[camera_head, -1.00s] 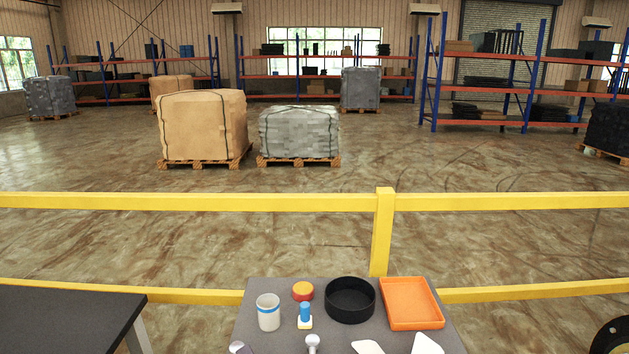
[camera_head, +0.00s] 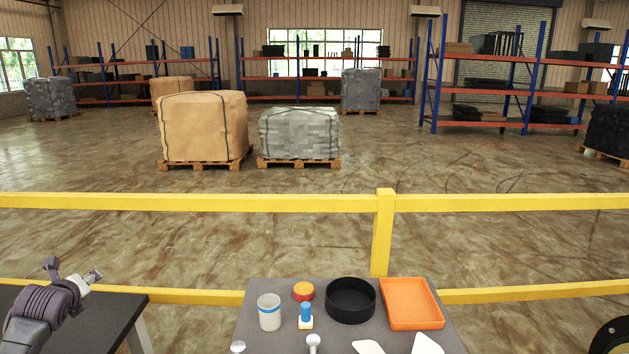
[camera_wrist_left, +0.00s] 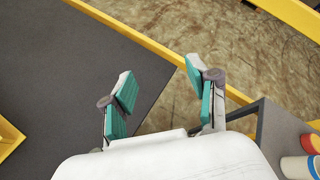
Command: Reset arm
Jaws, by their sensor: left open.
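My left gripper (camera_head: 74,268) is in the lower left of the head view, above the dark table (camera_head: 120,315) there. In the left wrist view my left gripper (camera_wrist_left: 158,85) is open, its two green-padded fingers well apart with nothing between them. It hangs near the edge of the dark table (camera_wrist_left: 55,70), apart from the objects on the grey table. My right gripper is not in view.
The grey table (camera_head: 262,335) holds a white cup (camera_head: 269,313), a red-and-yellow round piece (camera_head: 303,291), a blue-topped piece (camera_head: 306,313), a black round tray (camera_head: 350,300) and an orange tray (camera_head: 409,303). A yellow rail (camera_head: 200,203) runs behind.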

